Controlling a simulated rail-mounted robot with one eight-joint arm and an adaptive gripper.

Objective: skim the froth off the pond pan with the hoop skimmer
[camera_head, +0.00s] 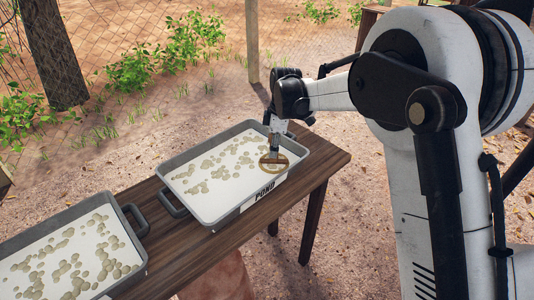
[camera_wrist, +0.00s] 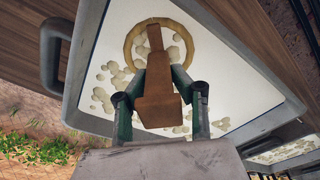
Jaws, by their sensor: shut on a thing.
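The pond pan (camera_head: 177,187) is a grey tray with a "POND" label, holding white liquid with beige froth patches (camera_head: 218,163). It stands on the wooden table; it fills much of the wrist view (camera_wrist: 86,60). The hoop skimmer (camera_head: 272,168) has a tan ring and a brown wooden handle. My gripper (camera_head: 273,143) is shut on the handle, over the right part of the pan. In the wrist view my gripper's fingers (camera_wrist: 160,97) close around the handle (camera_wrist: 157,72), with the ring (camera_wrist: 133,38) beyond. I cannot tell whether the ring touches the liquid.
A second grey pan (camera_head: 136,252) with similar froth stands at the lower left of the wooden table (camera_head: 228,252). A post (camera_head: 252,40), wire fence and tree trunk (camera_head: 53,50) stand behind. A narrow strip of bare table separates the pans.

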